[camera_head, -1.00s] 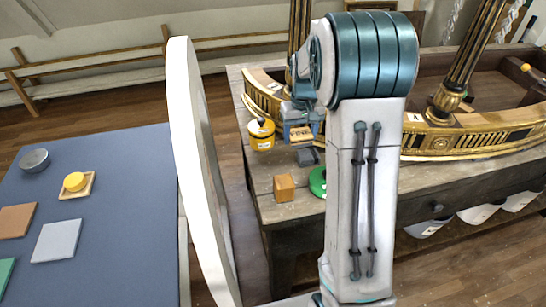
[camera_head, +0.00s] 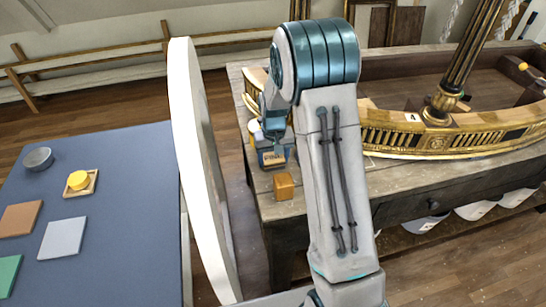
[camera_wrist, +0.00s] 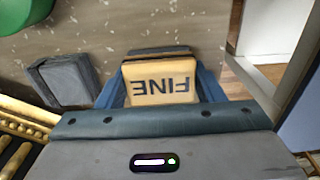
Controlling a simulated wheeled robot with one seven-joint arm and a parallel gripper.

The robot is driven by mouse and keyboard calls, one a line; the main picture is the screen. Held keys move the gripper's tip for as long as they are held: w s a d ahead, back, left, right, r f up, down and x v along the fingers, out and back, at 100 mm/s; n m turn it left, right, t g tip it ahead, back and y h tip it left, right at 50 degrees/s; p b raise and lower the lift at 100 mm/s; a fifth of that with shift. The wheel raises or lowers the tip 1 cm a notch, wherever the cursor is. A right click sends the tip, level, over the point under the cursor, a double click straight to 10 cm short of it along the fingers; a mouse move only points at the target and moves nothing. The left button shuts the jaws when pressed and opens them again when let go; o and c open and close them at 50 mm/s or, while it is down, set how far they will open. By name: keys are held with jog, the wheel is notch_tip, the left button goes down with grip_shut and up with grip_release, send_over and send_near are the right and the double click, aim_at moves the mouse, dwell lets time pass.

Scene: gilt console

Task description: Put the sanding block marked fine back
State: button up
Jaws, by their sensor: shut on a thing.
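The tan sanding block marked FINE (camera_wrist: 160,82) is between the blue fingers of my gripper (camera_wrist: 160,95) in the wrist view, its lettering upside down there. My gripper is shut on it. In the head view my gripper (camera_head: 272,150) and the block (camera_head: 272,157) are over the left end of the wooden bench, behind the orange-brown cube and partly hidden by my arm. I cannot tell whether the block touches the bench top.
A dark grey block (camera_wrist: 65,80) lies beside the held block, with a green round thing (camera_wrist: 22,12) near it. An orange-brown cube (camera_head: 284,186) stands near the bench's front edge. The gilt console (camera_head: 440,142) lies behind. A blue-topped table (camera_head: 125,190) is at left, past a white panel (camera_head: 195,170).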

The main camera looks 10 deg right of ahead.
aim_at(274, 158)
jog(key=shift+f, duration=0.25)
jog(key=o, duration=0.9)
jog(key=shift+r, duration=0.1)
jog(key=shift+r, duration=0.1)
notch_tip(274, 158, up, 11)
jog(key=b, duration=0.1)
jog(key=s+r+t, duration=0.2)
jog(key=s+r, duration=0.6)
jog(key=s, duration=0.5)
jog(key=shift+t, duration=0.5)
jog(key=s, duration=1.3)
jog(key=shift+s+a+f, duration=0.1)
jog(key=shift+a+f, duration=0.05)
jog(key=shift+f, duration=0.25)
